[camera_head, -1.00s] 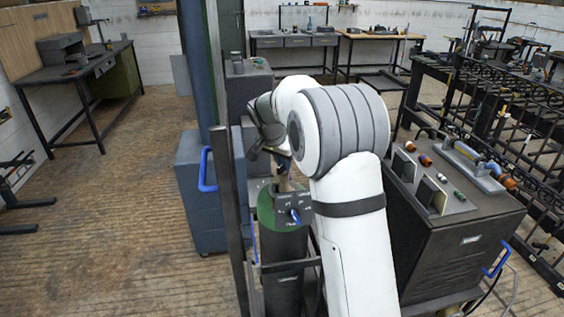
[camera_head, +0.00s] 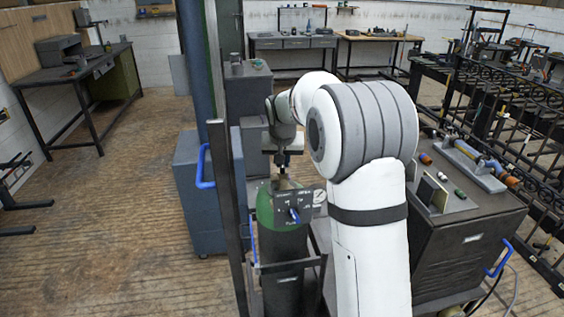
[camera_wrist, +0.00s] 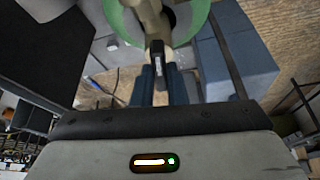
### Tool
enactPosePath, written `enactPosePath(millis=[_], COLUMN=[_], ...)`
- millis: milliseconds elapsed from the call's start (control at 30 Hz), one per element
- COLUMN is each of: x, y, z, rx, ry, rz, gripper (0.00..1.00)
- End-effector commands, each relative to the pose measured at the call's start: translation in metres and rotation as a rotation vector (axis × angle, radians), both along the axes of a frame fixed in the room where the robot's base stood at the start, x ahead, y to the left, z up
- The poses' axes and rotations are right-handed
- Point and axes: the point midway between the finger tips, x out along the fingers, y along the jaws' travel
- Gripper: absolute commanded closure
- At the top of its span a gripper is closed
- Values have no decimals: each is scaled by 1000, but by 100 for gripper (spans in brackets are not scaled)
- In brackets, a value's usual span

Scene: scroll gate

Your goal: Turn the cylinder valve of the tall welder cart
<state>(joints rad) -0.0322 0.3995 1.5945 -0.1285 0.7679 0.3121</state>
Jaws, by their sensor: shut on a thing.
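The gas cylinder (camera_head: 283,245) stands upright in the cart, dark below with a green shoulder. Its brass-coloured valve (camera_head: 285,184) rises from the top, and the green shoulder (camera_wrist: 122,20) rings the valve body (camera_wrist: 150,14) in the wrist view. My gripper (camera_head: 283,168) points down over the valve. In the wrist view its two blue fingers (camera_wrist: 164,82) are shut on a dark, narrow part of the cylinder valve (camera_wrist: 157,58). The fingers partly hide the grip.
A dark panel with a blue knob (camera_head: 294,214) and a gauge sits in front of the valve. A post (camera_head: 228,200) rises close to the left. The welder cabinet (camera_head: 455,250), with loose parts on top, is at the right. Open floor (camera_head: 110,210) lies left.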

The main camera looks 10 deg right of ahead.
Motion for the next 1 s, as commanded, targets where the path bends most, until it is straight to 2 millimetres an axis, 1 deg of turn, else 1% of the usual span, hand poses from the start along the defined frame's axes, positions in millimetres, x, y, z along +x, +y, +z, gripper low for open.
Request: enactPosePath(millis=[800,1000], x=[2,2], y=[-5,-6], z=[-1,-1], rx=[0,-1], ry=[-3,-2], rz=[770,937], gripper=[100,100])
